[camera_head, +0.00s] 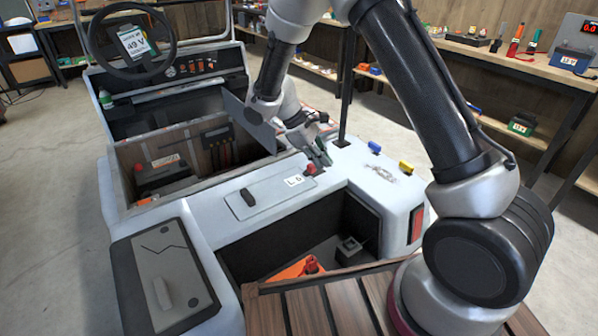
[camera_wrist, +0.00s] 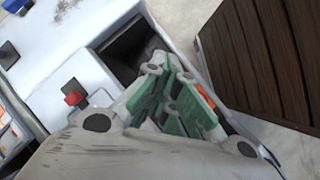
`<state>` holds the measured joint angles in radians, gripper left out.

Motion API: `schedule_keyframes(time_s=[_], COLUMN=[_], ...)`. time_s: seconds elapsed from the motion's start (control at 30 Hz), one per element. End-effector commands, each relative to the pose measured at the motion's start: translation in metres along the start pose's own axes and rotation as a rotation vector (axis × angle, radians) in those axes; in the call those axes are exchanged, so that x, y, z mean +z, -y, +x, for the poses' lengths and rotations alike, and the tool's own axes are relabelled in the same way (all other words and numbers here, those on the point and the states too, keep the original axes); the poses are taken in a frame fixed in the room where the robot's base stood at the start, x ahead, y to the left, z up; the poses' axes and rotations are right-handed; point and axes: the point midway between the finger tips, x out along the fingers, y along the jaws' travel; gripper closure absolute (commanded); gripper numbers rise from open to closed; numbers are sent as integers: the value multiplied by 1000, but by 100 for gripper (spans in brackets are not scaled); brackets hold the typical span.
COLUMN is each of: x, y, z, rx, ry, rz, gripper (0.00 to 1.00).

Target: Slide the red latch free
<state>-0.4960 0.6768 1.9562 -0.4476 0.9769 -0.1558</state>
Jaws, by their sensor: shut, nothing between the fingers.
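The red latch (camera_head: 310,169) is a small red knob on the cart's white top, near the right end of a grey panel labelled "L 6" (camera_head: 268,190). In the wrist view the red latch (camera_wrist: 75,98) shows at the left, on a small dark base. My gripper (camera_head: 322,157), with green finger pads, is close beside the latch in the head view. In the wrist view my gripper (camera_wrist: 178,103) is shut and empty, and the latch lies off to the left of its fingers. I cannot tell whether they touch.
A blue tab (camera_head: 374,146) and a yellow tab (camera_head: 406,167) stand on the top to the right. An open bay (camera_head: 300,240) in front holds an orange item (camera_head: 290,270). A raised lid (camera_head: 249,122) stands behind, beside an open battery bay. A black handle (camera_head: 248,197) sits on the panel.

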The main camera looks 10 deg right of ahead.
Motion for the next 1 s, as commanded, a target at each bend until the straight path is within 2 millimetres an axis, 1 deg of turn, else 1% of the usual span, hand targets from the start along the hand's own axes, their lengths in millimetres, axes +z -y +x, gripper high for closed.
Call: schedule_keyframes(time_s=[0.03, 0.27, 0.3, 0.37, 0.4, 0.47, 0.5, 0.53, 0.6, 0.67, 0.8, 1.0], x=[-20, -107, -123, -146, -162, -186, -202, -210, -221, -227, -227, -226], y=[0, -9, -11, -15, -19, -31, -44, -53, -68, -76, -76, -76], z=[11, 55, 62, 72, 77, 80, 72, 60, 40, 30, 29, 29], rx=[22, 149, 176, 217, 247, 301, 351, 383, 437, 474, 477, 475], ry=[22, 101, 112, 128, 137, 146, 146, 140, 138, 149, 169, 170], rz=[-53, -315, -364, -438, -488, -564, -618, -643, -694, -748, -812, -816], gripper=[100, 100, 100, 100, 100, 100, 100, 100, 100, 100, 100, 100])
